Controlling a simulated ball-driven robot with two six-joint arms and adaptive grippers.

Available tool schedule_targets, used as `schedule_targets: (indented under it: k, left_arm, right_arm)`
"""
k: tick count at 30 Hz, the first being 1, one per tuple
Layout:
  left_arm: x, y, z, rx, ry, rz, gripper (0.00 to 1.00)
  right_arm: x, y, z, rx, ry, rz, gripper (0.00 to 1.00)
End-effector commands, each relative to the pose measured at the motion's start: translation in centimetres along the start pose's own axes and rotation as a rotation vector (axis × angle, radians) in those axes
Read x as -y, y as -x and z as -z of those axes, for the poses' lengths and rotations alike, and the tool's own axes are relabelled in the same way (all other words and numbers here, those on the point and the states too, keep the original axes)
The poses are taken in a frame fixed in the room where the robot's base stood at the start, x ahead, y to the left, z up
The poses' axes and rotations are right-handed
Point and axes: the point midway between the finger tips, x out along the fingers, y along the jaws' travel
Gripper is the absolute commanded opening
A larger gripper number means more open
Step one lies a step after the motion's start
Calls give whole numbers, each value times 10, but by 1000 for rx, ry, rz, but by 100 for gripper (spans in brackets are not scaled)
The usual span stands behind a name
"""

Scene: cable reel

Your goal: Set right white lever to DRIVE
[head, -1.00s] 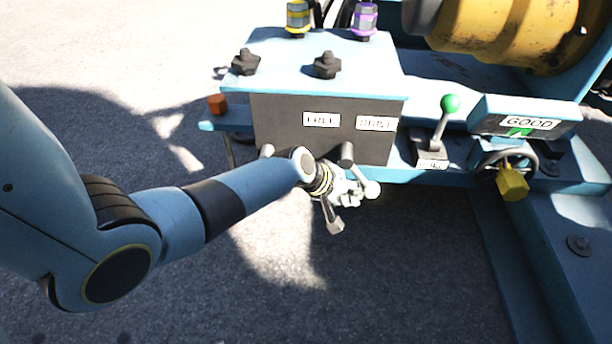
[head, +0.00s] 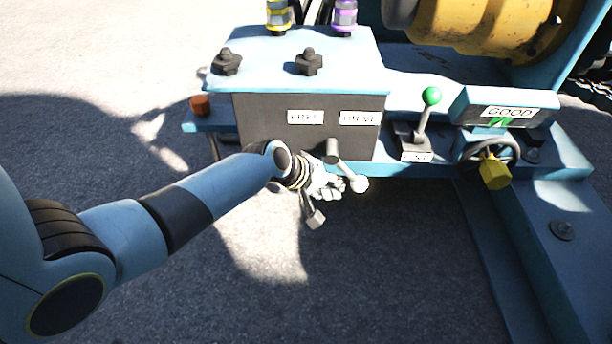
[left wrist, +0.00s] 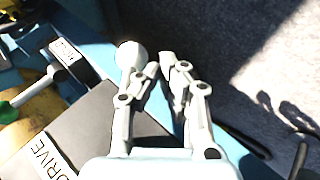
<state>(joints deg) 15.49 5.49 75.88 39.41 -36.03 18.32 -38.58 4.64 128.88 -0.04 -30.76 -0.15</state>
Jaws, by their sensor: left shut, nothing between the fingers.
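The right white lever has a white ball knob (head: 358,184) that hangs below the front of the dark control box (head: 262,128), under its right-hand label. The same white ball (left wrist: 130,55) shows in the left wrist view. My left gripper (head: 334,188) is shut and empty, just left of the ball in the head view. In the left wrist view its fingertips (left wrist: 161,68) are close together beside the ball; I cannot tell whether they touch it. My right gripper is not in view.
A green-knobbed lever (head: 431,97) stands right of the box, near a GOOD sign (head: 512,112) and a yellow-handled wheel (head: 494,172). Black knobs (head: 309,62) sit on the box top. Open pavement lies in front.

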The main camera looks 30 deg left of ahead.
Motion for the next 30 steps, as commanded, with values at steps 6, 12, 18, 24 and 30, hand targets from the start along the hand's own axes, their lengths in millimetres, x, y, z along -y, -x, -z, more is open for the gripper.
schedule_targets:
  k: [6, 12, 18, 24, 30]
  left_arm:
    - [1, 48, 0, -1, -3, 1, 0]
    - [1, 79, 0, 0, -2, 1, 0]
    - [0, 89, 0, 1, 0, 1, 0]
    - [0, 89, 0, 1, 1, 0, 0]
    - [0, 89, 0, 1, 1, 0, 0]
  right_arm:
    - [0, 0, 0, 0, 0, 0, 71]
    - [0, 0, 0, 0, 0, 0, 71]
    - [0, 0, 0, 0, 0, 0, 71]
    - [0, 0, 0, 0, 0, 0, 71]
    - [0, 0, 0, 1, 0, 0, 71]
